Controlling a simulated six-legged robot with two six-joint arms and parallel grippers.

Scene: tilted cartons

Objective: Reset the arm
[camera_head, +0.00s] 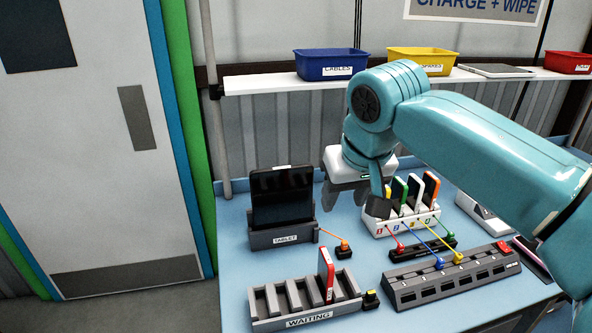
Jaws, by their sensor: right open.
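My right arm comes in from the right over the blue table, its links teal. My right gripper (362,196) hangs above the table, between the tablet stand and a white charging rack (404,224). Its dark fingers are spread open with nothing seen between them. One finger overlaps the left end of the rack in the picture; I cannot tell whether they touch. The rack holds several upright devices with coloured edges. My left gripper is not in view.
A tablet (282,195) stands in a grey holder at the left. A waiting rack (305,299) holds one red device (326,275). A grey power strip (455,276) with coloured plugs lies at the front right. A shelf (265,84) carries blue (330,62) and yellow (421,58) bins.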

